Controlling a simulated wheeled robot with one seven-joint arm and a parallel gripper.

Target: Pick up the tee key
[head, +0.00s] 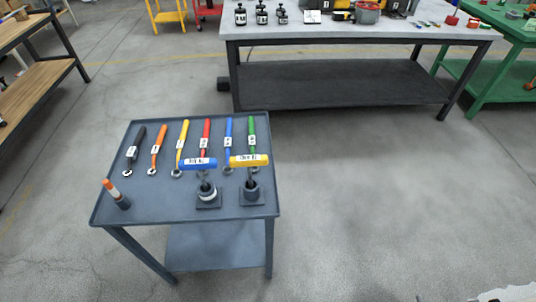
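Two T-handled keys stand upright at the front right of a dark grey cart (160,207). One has a blue crossbar with a white label (198,163), and the other has a yellow crossbar with a white label (249,160). The blue one's lower end is at a dark round holder on a square base (208,202). The yellow one's lower end is at a similar holder (252,196). I cannot tell how deep either sits, or which one the task names. My gripper is not in view.
Several coloured wrenches, such as the orange one (157,147), lie in a row on the cart behind the keys. An orange-topped marker-like object (116,194) stands at the left. A grey workbench (340,29) is behind. Floor right of the cart (380,200) is clear.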

